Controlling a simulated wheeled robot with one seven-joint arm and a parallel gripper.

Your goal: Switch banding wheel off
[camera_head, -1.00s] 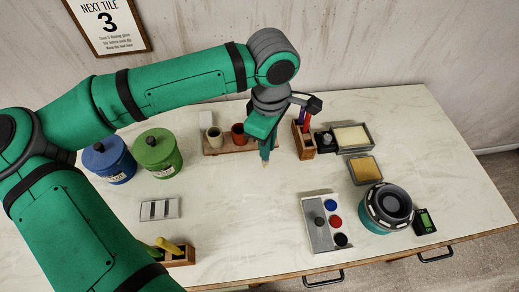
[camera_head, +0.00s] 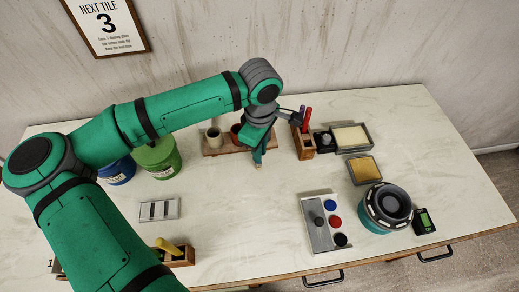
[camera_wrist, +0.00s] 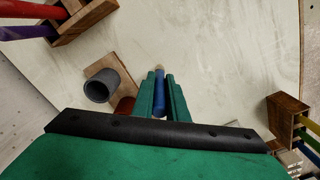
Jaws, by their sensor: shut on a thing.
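The banding wheel (camera_head: 372,222) stands at the right of the table, a round grey top on a teal base. I cannot tell which part is the wheel's switch, or whether the wheel is on. My gripper (camera_head: 258,159) is over the back middle of the table, well left of the wheel. In the wrist view, my gripper (camera_wrist: 159,82) is shut on a slim blue tool (camera_wrist: 159,101) with a pale tip.
A small device with a green screen (camera_head: 424,221) is right of the wheel. A yellow-filled tray (camera_head: 364,169) and a grey tray (camera_head: 370,140) lie behind. A wooden holder (camera_head: 303,145) and cups on a board (camera_head: 220,150) are near my gripper. The table's middle is clear.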

